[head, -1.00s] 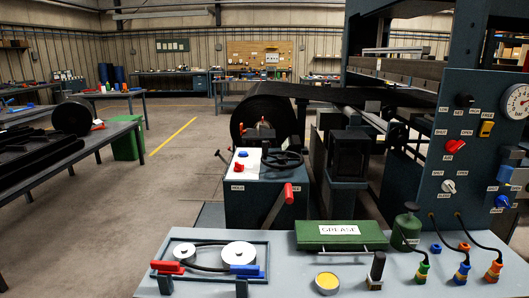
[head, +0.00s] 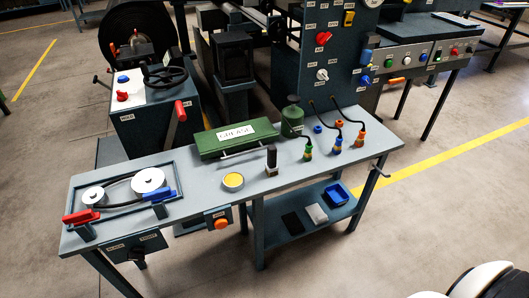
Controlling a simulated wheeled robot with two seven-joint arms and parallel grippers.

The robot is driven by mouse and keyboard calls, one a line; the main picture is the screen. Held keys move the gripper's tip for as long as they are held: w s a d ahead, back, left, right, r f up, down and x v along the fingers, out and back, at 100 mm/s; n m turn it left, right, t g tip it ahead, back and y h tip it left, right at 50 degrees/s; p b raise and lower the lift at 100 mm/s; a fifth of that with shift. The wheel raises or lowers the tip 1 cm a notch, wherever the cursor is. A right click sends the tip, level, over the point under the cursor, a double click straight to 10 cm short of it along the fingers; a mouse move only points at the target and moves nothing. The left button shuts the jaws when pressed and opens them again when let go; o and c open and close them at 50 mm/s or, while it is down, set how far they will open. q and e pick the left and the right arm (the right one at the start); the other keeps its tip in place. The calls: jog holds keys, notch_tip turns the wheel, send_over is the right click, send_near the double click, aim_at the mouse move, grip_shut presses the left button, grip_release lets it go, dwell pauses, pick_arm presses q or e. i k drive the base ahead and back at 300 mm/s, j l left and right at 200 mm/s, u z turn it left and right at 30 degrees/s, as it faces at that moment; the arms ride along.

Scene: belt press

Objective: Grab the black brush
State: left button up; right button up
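A small upright black object (head: 271,158) stands on the grey workbench (head: 330,155), to the right of a round tin of yellow grease (head: 233,181). It looks like the black brush, but its bristles are too small to make out. A flat black item (head: 292,222) also lies on the bench's lower shelf; I cannot tell what it is. Neither of my grippers shows in the head view.
A green GREASE box (head: 235,138) and green oil can (head: 292,116) stand behind. A pulley tray with red and blue levers (head: 121,195) fills the bench's left end. Plugs with cables (head: 336,143) are at right.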

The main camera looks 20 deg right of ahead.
aim_at(272, 169)
jog(key=i+j+z, duration=0.2)
jog(key=z, duration=0.15)
jog(key=i+j+z, duration=0.15)
jog(key=j+z, duration=0.25)
jog(key=j, duration=0.1)
